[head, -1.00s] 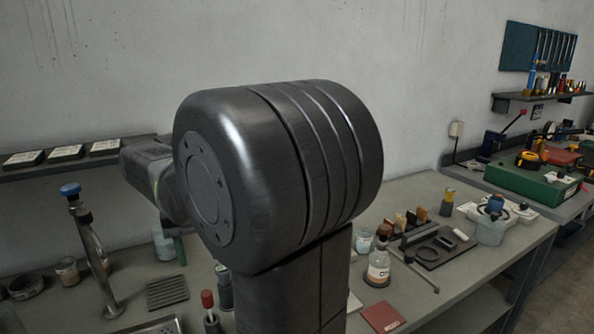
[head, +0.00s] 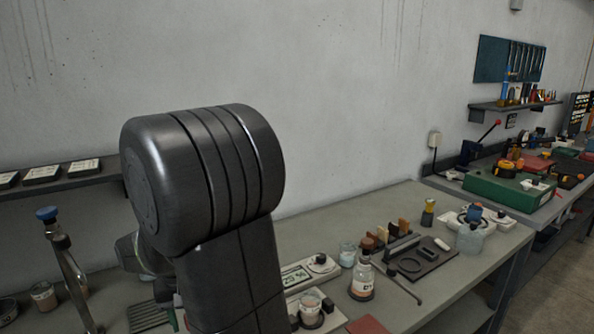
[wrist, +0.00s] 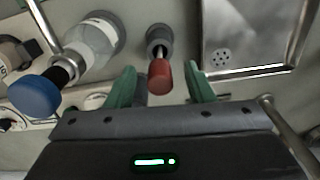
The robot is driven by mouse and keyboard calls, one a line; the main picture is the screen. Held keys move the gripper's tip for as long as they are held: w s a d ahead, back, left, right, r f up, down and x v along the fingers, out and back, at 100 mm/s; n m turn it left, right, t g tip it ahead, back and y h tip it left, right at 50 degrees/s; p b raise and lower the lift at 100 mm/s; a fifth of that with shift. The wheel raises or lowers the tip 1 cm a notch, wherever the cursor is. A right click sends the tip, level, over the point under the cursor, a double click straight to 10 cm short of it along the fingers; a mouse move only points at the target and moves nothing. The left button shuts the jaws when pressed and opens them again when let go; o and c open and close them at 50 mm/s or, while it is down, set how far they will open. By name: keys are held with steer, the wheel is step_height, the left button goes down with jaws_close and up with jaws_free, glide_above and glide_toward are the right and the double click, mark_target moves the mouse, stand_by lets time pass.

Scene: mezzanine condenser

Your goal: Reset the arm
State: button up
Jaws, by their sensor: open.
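My gripper (wrist: 162,84) is open in the wrist view, with two green fingers apart and nothing held. A red-handled tool (wrist: 160,76) in a grey holder shows between the fingertips; whether they touch it I cannot tell. In the head view, my dark arm fills the left centre and hides the gripper.
A blue knob (wrist: 34,97) and a clear bottle (wrist: 94,42) lie left of the fingers, with a metal basin (wrist: 245,35) at upper right. In the head view, a labelled bottle (head: 362,282) and a dark tray (head: 425,259) stand on the bench right of my arm.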

steer(key=shift+r, duration=0.75)
